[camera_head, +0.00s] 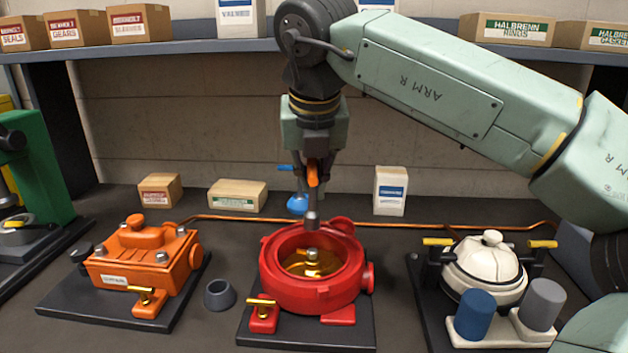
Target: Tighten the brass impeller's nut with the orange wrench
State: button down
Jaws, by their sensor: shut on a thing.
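My gripper (314,160) hangs from the arm at the picture's middle, pointing down. It is shut on the orange wrench (313,177), whose orange part shows between the fingers. A grey shaft with a wider end (312,216) reaches down below it, upright. The brass impeller (322,268) lies inside the open round red housing (312,300). A grey nut (312,254) sits at the impeller's centre. The wrench's lower end shows above the nut, apart from it, in front of the housing's back rim in the picture. Exact depth is hard to tell.
An orange motor (145,258) stands left, a white-lidded one (484,265) right. A grey ring-shaped cup (219,294) sits beside the red housing. Blue (474,312) and grey (541,303) cylinders stand front right. A blue rounded object (298,204) shows behind the wrench. A copper pipe (450,225) runs behind.

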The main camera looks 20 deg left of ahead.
aim_at(305, 219)
jog(key=f+n+g+p, duration=0.1)
jog(key=n+g+p, duration=0.1)
jog(key=n, duration=0.6)
jog(key=s+f+n+g+p, duration=0.1)
jog(key=n+g+p, duration=0.1)
jog(key=n, duration=0.7)
jog(key=s+f+n+g+p, duration=0.1)
jog(key=n+g, duration=0.3)
jog(key=n, duration=0.5)
jog(key=shift+s+f+p, duration=0.2)
jog(key=shift+f+p, duration=0.15)
jog(key=shift+p, duration=0.3)
jog(key=shift+s+a, duration=0.1)
jog(key=shift+a, duration=0.05)
jog(key=shift+f, duration=0.1)
